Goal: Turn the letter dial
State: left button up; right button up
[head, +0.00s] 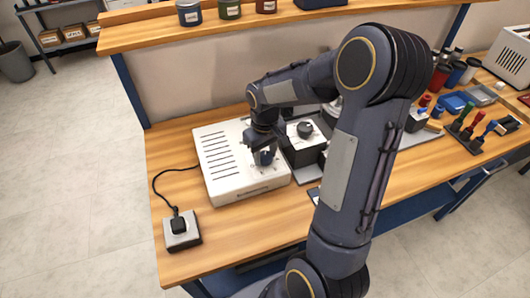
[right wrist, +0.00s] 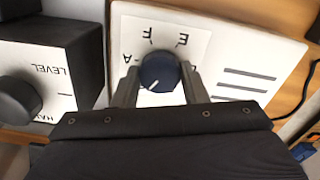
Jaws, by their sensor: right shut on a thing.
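The letter dial (right wrist: 158,72) is a round dark blue knob with a white pointer line, on a white letter plate (right wrist: 200,45) in the right wrist view. The letters A, F and E show around it, upside down; others are hidden by the fingers. The pointer line is toward the lower left in that view. My right gripper (right wrist: 158,88) is shut on the dial, one finger on each side. In the head view, my right gripper (head: 264,150) reaches down over the white vented box (head: 222,170) that carries the dial. My left gripper is not in view.
A black box with a LEVEL knob (right wrist: 18,98) stands close beside the white box; it also shows in the head view (head: 304,130). A power switch (head: 180,228) with a cable sits at the left front. Bare table (head: 240,225) lies in front.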

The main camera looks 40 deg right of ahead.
jog(key=o, duration=1)
jog(key=shift+c, duration=0.2)
notch_tip(320, 180, up, 8)
jog(key=shift+f, duration=0.1)
notch_tip(320, 180, up, 7)
jog(key=p, duration=0.6)
send_over(265, 155)
